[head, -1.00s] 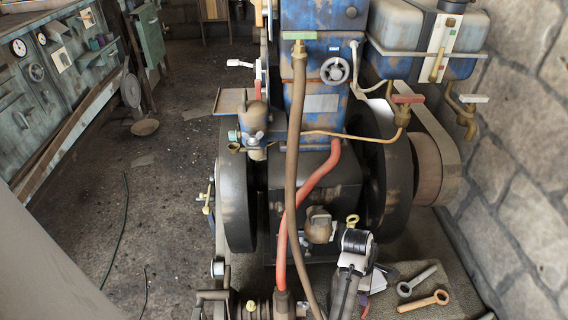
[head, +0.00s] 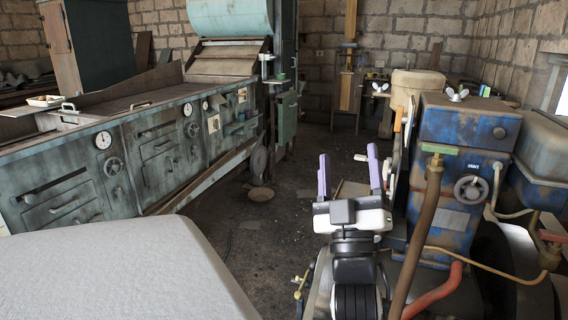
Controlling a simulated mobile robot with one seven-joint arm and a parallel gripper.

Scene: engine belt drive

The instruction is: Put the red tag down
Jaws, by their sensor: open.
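My gripper (head: 348,165) is raised in front of the left side of the blue engine (head: 465,125). Its two purple fingers stand wide apart, pointing away from me, with nothing visible between them. I cannot make out a loose red tag in the head view. A flat red piece (head: 553,236) sits on a brass valve at the right edge, and I cannot tell whether it is a tag or the valve's handle.
A long green workbench (head: 150,150) with gauges and drawers runs along the left; a small tray (head: 45,101) sits on its far-left end. A brown hose (head: 417,240) and a red hose (head: 435,292) run at the engine's front. Dark floor (head: 235,215) lies open between bench and engine.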

